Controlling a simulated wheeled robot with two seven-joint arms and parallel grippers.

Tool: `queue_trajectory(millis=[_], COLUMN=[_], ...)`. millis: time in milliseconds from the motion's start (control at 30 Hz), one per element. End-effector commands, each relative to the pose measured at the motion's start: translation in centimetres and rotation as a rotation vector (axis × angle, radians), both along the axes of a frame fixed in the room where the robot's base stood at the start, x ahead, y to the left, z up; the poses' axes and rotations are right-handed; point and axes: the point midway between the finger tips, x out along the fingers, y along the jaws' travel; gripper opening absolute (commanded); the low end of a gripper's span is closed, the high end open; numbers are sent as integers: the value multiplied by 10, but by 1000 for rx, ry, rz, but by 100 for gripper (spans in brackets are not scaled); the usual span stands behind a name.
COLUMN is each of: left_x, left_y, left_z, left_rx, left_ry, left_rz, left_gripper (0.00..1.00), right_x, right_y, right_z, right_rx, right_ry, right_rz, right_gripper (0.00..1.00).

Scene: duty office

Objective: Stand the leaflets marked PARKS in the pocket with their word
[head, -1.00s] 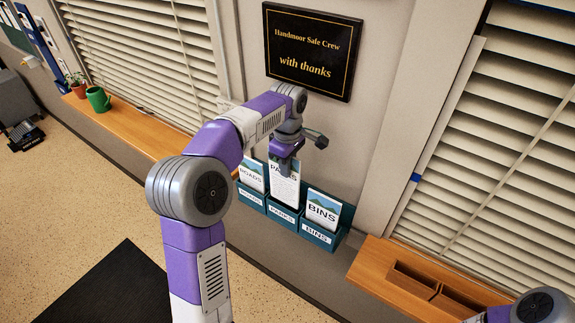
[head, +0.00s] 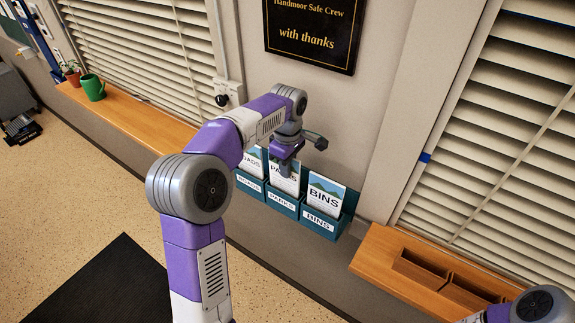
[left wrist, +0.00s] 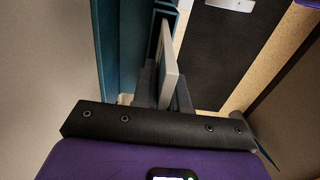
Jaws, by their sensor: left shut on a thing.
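The leaflets marked PARKS (head: 290,184) stand nearly upright at the middle pocket labelled PARKS (head: 281,202). Their lower end is hidden behind the pocket's front, so they appear to be partly inside it. My left gripper (head: 287,167) is shut on them near the top and covers part of their word. In the left wrist view, the leaflets (left wrist: 169,78) show edge-on as a pale slab between the fingers of my left gripper (left wrist: 164,92), beside the teal rack (left wrist: 113,45). My right gripper is out of view; only part of that arm shows at the bottom right.
The teal wall rack also has a ROADS pocket (head: 249,184) on the left and a BINS pocket (head: 319,220) on the right, both with leaflets. A wooden ledge with a divided tray (head: 420,270) is at right. A plaque (head: 310,35) hangs above.

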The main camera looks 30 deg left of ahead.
Motion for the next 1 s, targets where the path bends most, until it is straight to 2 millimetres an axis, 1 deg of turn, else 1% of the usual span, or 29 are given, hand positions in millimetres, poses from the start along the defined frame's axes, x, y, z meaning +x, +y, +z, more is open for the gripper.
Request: queue_trajectory(millis=[267,300,400,467,767,867,1000], left_x=[0,0,0,0,0,1,1], left_y=[0,0,0,0,0,0,-1], left_z=[0,0,0,0,1,11,36], left_rx=[0,0,0,0,0,0,0], left_ry=[-1,0,0,0,0,-3,-3], left_rz=[-1,-1,-1,-1,0,-1,-2], left_gripper=[0,19,34,42,42,42,42], right_x=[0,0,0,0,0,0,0], right_y=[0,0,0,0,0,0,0], right_z=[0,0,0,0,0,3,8], right_rx=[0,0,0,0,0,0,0], right_ry=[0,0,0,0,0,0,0], right_rz=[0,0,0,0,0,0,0], right_gripper=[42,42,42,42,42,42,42])
